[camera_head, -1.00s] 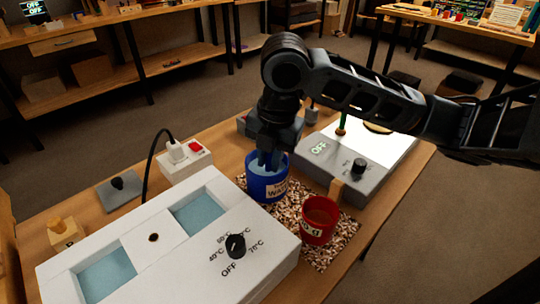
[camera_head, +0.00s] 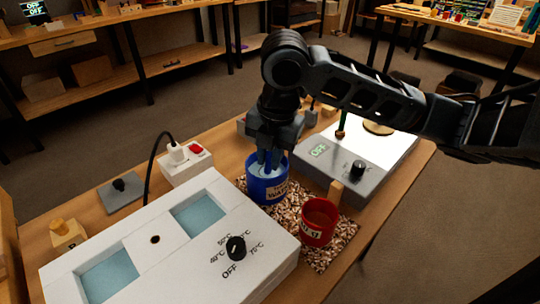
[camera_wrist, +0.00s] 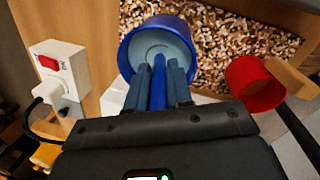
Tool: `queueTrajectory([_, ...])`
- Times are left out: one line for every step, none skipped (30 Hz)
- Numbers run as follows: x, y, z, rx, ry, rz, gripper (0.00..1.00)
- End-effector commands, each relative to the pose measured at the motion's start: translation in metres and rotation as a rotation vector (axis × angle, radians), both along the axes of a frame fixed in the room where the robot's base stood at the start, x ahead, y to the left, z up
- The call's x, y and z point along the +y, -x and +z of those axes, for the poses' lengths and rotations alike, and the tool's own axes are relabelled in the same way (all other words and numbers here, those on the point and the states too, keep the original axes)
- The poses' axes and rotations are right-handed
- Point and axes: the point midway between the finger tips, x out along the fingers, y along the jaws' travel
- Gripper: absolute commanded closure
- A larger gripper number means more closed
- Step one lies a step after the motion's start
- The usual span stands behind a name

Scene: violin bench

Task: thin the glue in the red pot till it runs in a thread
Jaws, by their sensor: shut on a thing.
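The red pot (camera_head: 318,222) stands upright on wood chips, with a pale label and a wooden handle (camera_head: 335,192) at its rim. Its contents look brownish red in the head view; the thickness of the glue cannot be told. The blue pot (camera_head: 267,187), labelled as water, stands behind it to the left. My gripper (camera_head: 270,160) points down into the blue pot's mouth. In the wrist view its fingers (camera_wrist: 158,88) are shut on a slender blue stick-like thing (camera_wrist: 158,80), whose lower end is over or in the pot's pale water (camera_wrist: 165,45).
A white water bath (camera_head: 170,245) with two basins and a dial fills the front left. A grey light panel (camera_head: 350,178) reading OFF lies right of the pots. A white socket box (camera_head: 187,165) with a red switch and black cable stands behind. Wood chips (camera_head: 290,215) surround the pots.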

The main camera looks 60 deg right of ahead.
Motion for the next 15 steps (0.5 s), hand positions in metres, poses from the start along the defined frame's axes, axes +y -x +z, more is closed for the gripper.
queueTrajectory([0.0,0.0,0.009,0.0,0.001,0.001,1.0])
queueTrajectory([0.0,0.0,0.012,0.0,0.001,0.001,1.0])
queueTrajectory([0.0,0.0,0.015,0.0,0.001,0.001,1.0])
queueTrajectory([0.0,0.0,0.018,0.0,0.001,0.001,1.0])
queueTrajectory([0.0,0.0,0.021,0.0,0.002,0.001,1.0])
queueTrajectory([0.0,0.0,0.024,0.0,0.002,0.001,1.0])
queueTrajectory([0.0,0.0,0.027,0.0,0.002,0.001,1.0])
queueTrajectory([0.0,0.0,0.03,0.0,0.002,0.001,1.0])
queueTrajectory([0.0,0.0,0.034,0.0,0.001,0.001,1.0])
queueTrajectory([0.0,0.0,0.036,0.0,0.001,0.0,1.0])
queueTrajectory([0.0,0.0,0.039,0.0,0.001,0.0,1.0])
queueTrajectory([0.0,0.0,0.043,0.0,0.001,0.0,1.0])
queueTrajectory([0.0,0.0,0.045,0.0,0.001,0.0,1.0])
queueTrajectory([0.0,0.0,0.048,0.0,0.001,0.0,1.0])
queueTrajectory([0.0,0.0,0.051,0.0,0.001,0.0,1.0])
